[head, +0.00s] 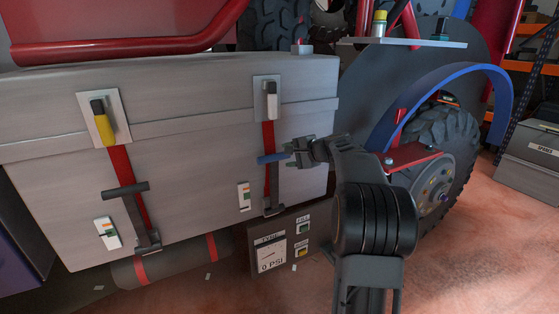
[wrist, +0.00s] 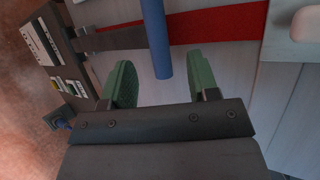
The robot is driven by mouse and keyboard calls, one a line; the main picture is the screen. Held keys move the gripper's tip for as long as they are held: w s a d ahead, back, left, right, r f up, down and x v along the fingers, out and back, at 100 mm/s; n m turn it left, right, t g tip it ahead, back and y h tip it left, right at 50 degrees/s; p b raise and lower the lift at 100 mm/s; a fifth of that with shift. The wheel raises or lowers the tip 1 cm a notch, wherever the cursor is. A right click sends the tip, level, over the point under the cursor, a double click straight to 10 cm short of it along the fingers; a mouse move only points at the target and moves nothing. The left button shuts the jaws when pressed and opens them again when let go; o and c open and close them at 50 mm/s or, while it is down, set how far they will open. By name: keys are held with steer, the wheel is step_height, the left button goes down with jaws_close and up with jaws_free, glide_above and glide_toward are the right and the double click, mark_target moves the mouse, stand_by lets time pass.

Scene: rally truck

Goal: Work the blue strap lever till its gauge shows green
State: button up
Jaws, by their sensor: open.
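The blue strap lever (head: 272,158) sticks out from the right red strap (head: 269,135) on the grey box, its blue handle roughly level. It also shows in the wrist view as a blue bar (wrist: 157,38) crossing the red strap (wrist: 215,25). My gripper (head: 290,151) is at the handle's right end in the head view. In the wrist view my gripper (wrist: 162,80) is open, with the handle's end between its green fingertips and gaps on both sides. A small white gauge (head: 244,196) with coloured marks sits left of the strap's foot; its reading is too small to tell.
A second red strap (head: 130,170) with a dark lever (head: 125,189) and its own gauge (head: 108,233) is on the left. A tyre panel (head: 271,255) reading 0 PSI stands below the box (head: 200,150). A wheel (head: 445,150) under a blue arch is at right.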

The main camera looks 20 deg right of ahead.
steer(key=b+v, duration=0.1)
steer(key=v, duration=0.7)
steer(key=shift+s, duration=0.2)
steer(key=shift+r, duration=0.15)
